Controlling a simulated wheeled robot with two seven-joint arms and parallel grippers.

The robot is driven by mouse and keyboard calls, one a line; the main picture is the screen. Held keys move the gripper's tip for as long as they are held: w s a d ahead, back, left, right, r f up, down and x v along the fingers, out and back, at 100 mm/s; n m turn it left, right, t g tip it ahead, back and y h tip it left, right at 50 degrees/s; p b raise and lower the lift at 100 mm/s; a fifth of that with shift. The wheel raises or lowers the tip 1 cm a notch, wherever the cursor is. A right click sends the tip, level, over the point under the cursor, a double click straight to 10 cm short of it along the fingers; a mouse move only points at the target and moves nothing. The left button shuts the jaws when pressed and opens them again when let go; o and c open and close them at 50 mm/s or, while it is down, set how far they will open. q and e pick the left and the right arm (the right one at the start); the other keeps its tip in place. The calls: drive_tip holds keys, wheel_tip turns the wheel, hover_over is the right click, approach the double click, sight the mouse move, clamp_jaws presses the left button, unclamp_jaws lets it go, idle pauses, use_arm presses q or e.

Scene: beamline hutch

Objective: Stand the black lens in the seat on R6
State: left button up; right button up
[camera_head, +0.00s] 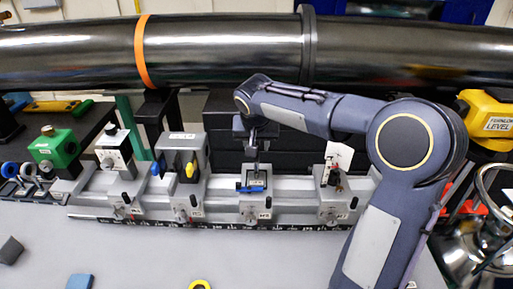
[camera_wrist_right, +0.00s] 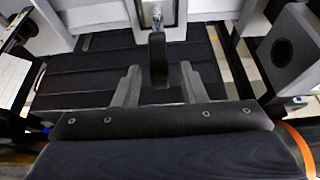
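My right gripper (camera_head: 254,148) reaches down over the third rail carrier from the left (camera_head: 257,210). In the right wrist view its two grey fingers (camera_wrist_right: 159,82) are apart. A narrow black piece (camera_wrist_right: 157,58) stands between them with a gap on each side. I cannot tell whether it is the black lens seen edge-on or part of the carrier, which shows as a light frame (camera_wrist_right: 160,18). A small blue part (camera_head: 250,189) sits on that carrier below the gripper. The carrier labels are too small to read surely, so I cannot identify R6. My left gripper is out of view.
A grey housing (camera_head: 182,155) with blue and yellow knobs stands left of the gripper, and a white tag (camera_head: 339,156) right of it. A large pipe (camera_head: 220,50) runs behind. A ring rack (camera_head: 50,195) is at far left. The front table (camera_head: 140,255) is mostly clear.

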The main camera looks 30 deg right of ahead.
drive_tip(key=v, duration=1)
drive_tip(key=s+a+f+n+y, duration=0.1)
drive_tip(key=s+a+f+y, duration=0.1)
drive_tip(key=s, duration=0.6)
drive_tip(key=s+a+f+n+t+y, duration=0.1)
drive_tip(key=s+a+f+n+y, duration=0.1)
drive_tip(key=s+a+f, duration=0.2)
drive_tip(key=s+a+f+n+y, duration=0.1)
drive_tip(key=s+a+f+y, duration=0.1)
drive_tip(key=s+f, duration=0.6)
drive_tip(key=s+a, duration=0.1)
drive_tip(key=s, duration=0.4)
drive_tip(key=shift+n+t+b, duration=0.3)
drive_tip(key=shift+s+f, duration=0.1)
